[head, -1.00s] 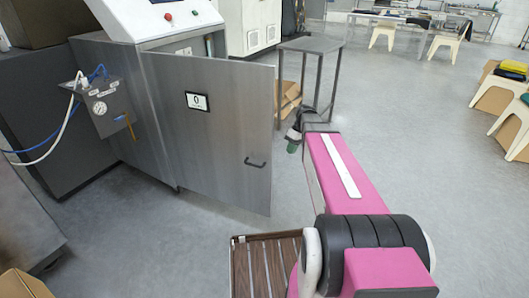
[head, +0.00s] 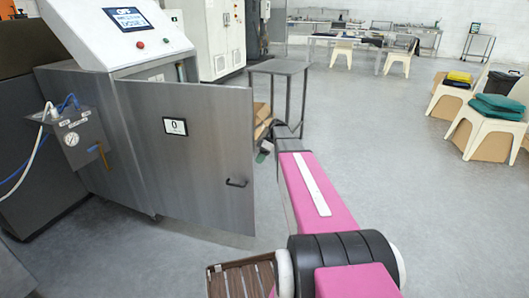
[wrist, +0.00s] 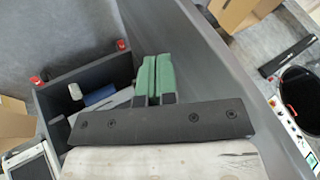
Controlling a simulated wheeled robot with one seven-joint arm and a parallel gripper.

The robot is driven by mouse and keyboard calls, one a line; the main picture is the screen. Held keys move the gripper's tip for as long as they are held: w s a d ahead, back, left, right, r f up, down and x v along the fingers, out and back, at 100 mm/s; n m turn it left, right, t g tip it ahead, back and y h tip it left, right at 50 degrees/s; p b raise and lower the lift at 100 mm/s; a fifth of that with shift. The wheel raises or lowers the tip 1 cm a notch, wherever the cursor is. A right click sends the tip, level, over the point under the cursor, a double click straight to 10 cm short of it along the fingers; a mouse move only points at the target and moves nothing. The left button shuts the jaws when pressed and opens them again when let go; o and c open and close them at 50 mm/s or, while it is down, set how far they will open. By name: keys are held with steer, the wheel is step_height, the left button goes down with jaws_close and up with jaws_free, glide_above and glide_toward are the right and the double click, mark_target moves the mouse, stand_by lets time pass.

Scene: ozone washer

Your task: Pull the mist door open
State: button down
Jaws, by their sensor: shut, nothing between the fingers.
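The mist door (head: 190,135) is a grey metal panel with a label reading 0 and a small black handle (head: 237,183) near its right edge. It stands swung out from the washer cabinet, with a gap behind its top edge. My gripper (head: 262,155) is small in the head view, just beyond the door's free edge, partly hidden by my arm. In the wrist view its green fingers (wrist: 157,75) are pressed together and empty. A smooth grey panel (wrist: 195,65), probably the door, runs diagonally close beside them. The handle is not visible in the wrist view.
The washer's white control panel (head: 125,25) is above the door. A gauge box with hoses (head: 75,135) hangs at left. A metal stand (head: 280,75) is behind the door edge. The wrist view shows a dark bin (wrist: 85,90).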

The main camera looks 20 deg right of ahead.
steer(key=shift+s+a+f, duration=0.3)
steer(key=shift+s+a, duration=0.45)
steer(key=shift+s, duration=0.2)
steer(key=shift+s+a+f, duration=0.3)
steer(key=shift+s+a, duration=0.4)
steer(key=shift+s, duration=0.25)
